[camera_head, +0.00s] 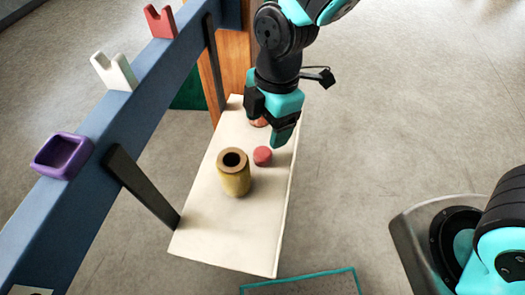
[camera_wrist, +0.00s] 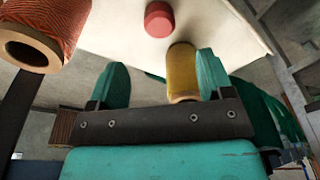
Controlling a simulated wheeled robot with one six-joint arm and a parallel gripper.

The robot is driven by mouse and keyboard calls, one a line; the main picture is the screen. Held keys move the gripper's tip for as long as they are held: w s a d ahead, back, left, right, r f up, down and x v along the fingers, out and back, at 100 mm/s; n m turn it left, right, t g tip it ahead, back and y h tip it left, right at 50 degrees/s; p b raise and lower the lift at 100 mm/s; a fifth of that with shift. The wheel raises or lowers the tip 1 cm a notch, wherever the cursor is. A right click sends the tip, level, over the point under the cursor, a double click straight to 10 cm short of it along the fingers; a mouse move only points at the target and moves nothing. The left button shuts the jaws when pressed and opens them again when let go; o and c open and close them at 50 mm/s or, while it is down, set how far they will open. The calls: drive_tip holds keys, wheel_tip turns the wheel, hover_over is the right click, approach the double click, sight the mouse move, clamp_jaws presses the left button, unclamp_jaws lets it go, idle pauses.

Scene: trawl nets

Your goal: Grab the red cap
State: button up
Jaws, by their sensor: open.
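The red cap (camera_head: 262,156) is a small round piece on the pale shelf board (camera_head: 215,215), right beside a yellow spool (camera_head: 234,178) with a hole in its top. My gripper (camera_head: 281,138) is above the board, just behind and to the right of the cap. In the wrist view, the cap (camera_wrist: 159,19) shows near the top edge, beyond the two teal fingertips. My gripper (camera_wrist: 162,75) is open there, with nothing held between its fingers. The yellow spool (camera_wrist: 182,65) shows partly behind the right finger.
An orange twine spool (camera_wrist: 45,35) stands at the upper left of the wrist view; my gripper mostly hides it in the head view. A blue beam (camera_head: 130,105) carries a purple tray (camera_head: 62,156), a white holder (camera_head: 114,71) and a red holder (camera_head: 160,21). The board's near end is clear.

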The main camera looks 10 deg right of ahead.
sight(263, 152)
drive_tip(key=f, duration=0.3)
drive_tip(key=f+p, duration=0.1)
drive_tip(key=f, duration=0.2)
drive_tip(key=a+f+p, duration=0.1)
drive_tip(key=f, duration=0.1)
drive_tip(key=shift+s+f, duration=0.2)
drive_tip(key=shift+f, duration=0.2)
drive_tip(key=c, duration=1)
